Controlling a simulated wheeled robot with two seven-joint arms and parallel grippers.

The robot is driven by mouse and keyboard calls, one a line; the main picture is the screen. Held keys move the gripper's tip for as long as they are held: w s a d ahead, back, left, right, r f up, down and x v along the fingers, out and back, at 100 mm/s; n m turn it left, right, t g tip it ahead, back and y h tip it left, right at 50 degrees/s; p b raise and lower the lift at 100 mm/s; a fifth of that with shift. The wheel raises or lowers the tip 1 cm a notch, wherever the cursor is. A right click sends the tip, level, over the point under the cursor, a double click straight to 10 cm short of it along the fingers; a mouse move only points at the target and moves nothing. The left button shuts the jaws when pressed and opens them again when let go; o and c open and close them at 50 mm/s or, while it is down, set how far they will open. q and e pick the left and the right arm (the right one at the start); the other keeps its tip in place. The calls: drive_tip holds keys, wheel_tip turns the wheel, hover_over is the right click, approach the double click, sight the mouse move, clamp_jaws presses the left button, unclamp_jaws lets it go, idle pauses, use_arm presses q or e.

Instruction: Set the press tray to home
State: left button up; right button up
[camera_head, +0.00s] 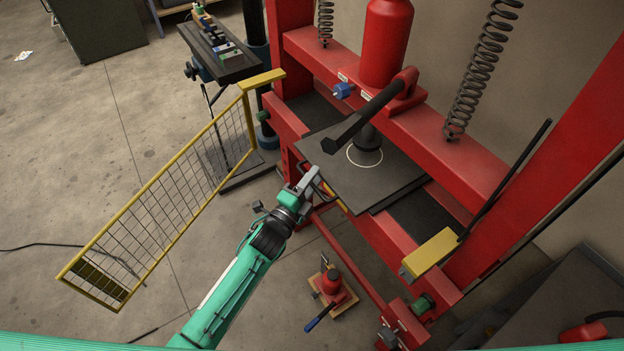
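The press tray (385,188) is a flat dark plate in the red press (440,145), with a white circle marked on top. It lies under the press ram (367,143). My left gripper (313,181) is at that front left edge, beside or around the handle. The view is too small to tell whether its fingers touch or close on the handle. My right gripper is not in view.
A yellow mesh guard (175,190) stands swung open left of the press. A dark lever (370,115) reaches over the tray. A small red jack (332,285) is on the floor in front. A bench with small parts (225,55) stands behind left.

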use_arm(q)
drive_tip(key=shift+s+a+f, duration=0.1)
drive_tip(key=shift+f, duration=0.05)
